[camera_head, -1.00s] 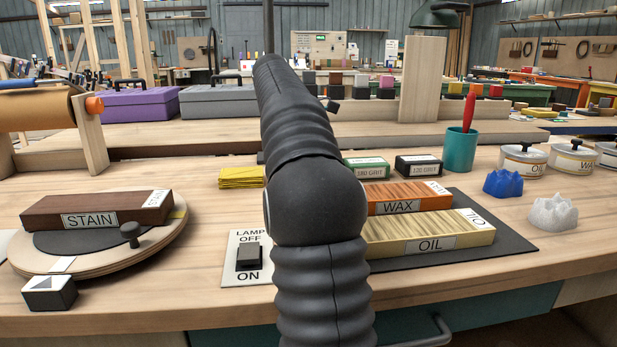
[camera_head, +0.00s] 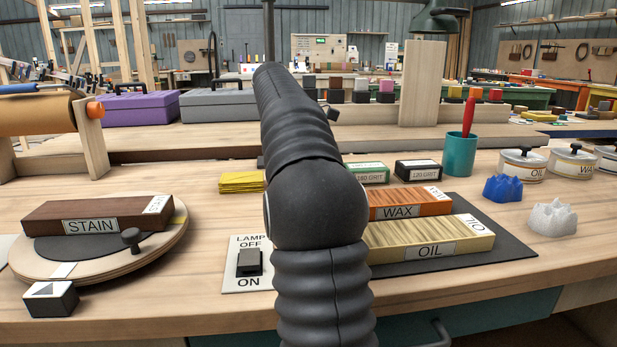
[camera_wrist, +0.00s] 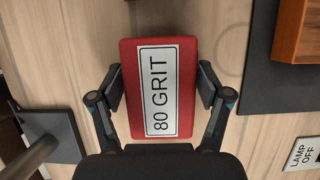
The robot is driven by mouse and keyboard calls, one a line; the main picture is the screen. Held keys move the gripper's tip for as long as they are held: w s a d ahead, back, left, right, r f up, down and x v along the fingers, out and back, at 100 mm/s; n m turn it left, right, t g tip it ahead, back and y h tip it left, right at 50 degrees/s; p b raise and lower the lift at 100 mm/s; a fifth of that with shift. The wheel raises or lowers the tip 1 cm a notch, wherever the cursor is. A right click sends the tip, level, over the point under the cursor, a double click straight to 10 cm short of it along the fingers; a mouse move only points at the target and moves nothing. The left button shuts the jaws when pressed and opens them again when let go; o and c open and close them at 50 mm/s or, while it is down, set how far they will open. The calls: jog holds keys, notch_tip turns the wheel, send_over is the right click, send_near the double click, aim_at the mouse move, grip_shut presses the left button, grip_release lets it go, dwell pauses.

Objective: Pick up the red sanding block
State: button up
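The red sanding block (camera_wrist: 185,60) shows in the wrist view, with a white "80 GRIT" label facing the camera. My gripper (camera_wrist: 160,90) has one finger on each side of it, the pads at or very near its long sides. I cannot tell whether the pads press on it or whether it is off the table. In the head view my arm hides both the block and the gripper.
A lamp switch plate (camera_head: 236,275) is on the bench beside my arm. A dark mat (camera_head: 510,245) carries the WAX block (camera_head: 380,212) and OIL block (camera_head: 390,238). The STAIN block (camera_head: 60,212) rests on a round turntable (camera_head: 165,245) at left. Yellow sheets (camera_head: 242,182) lie behind.

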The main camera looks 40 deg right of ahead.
jog(key=c, duration=0.7)
jog(key=shift+r, duration=0.1)
jog(key=shift+r, duration=0.25)
notch_tip(320, 180, up, 5)
jog(key=shift+s+d+f+p, duration=0.1)
jog(key=shift+s+d+p, duration=0.05)
jog(key=shift+p, duration=0.8)
jog(key=s+d+r, duration=0.2)
jog(key=s, duration=0.1)
jog(key=s+d+r+p, duration=0.1)
jog(key=s+r, duration=0.1)
jog(key=s, duration=0.1)
jog(key=s+d+r, duration=0.2)
jog(key=s, duration=0.1)
jog(key=shift+s+d+p, duration=0.3)
jog(key=shift+s, duration=0.05)
